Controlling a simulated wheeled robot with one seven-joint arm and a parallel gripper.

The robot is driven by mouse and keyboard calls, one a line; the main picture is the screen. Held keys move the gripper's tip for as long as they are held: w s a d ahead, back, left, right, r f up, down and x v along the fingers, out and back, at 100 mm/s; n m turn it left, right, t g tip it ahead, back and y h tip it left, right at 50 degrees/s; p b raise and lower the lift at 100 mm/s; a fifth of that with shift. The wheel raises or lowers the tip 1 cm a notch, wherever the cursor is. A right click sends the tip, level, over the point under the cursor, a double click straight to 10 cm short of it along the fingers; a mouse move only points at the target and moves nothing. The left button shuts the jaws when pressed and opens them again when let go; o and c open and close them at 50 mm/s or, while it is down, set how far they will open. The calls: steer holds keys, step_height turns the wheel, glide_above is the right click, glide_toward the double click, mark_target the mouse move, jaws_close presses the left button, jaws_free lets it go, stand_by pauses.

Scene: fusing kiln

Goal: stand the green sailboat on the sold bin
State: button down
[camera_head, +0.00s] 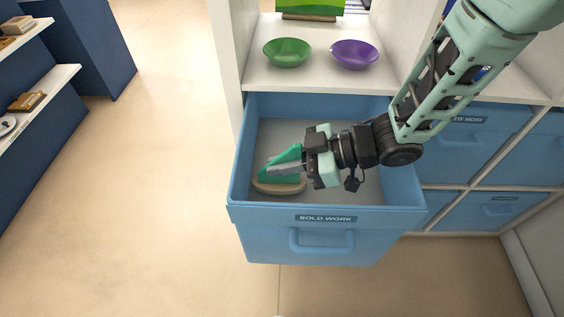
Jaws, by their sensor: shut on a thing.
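The green sailboat (284,163) has a green triangular sail and a pale wooden hull. My gripper (284,168) is shut on its sail from the right, and the fingers cover part of it. The sailboat is upright inside the sold bin (326,217), a blue pulled-out drawer labelled "SOLD WORK". The hull sits low near the front left of the bin; I cannot tell whether it touches the floor of the bin.
A green bowl (287,52) and a purple bowl (354,54) stand on the white shelf (320,83) above the bin. Other blue drawers (461,150) are closed at right. Dark blue shelves (50,85) stand at left. The floor (150,190) between is clear.

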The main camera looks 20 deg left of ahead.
steer(key=shift+f, duration=0.4)
steer(key=shift+f, duration=0.15)
steer(key=c, duration=1.5)
jaws_free()
steer(key=shift+r, duration=0.45)
steer(key=p+v, duration=0.1)
steer(key=v, duration=0.6)
steer(key=shift+d+r+p, duration=0.2)
steer(key=shift+r+p, duration=0.05)
steer(key=shift+p, duration=0.05)
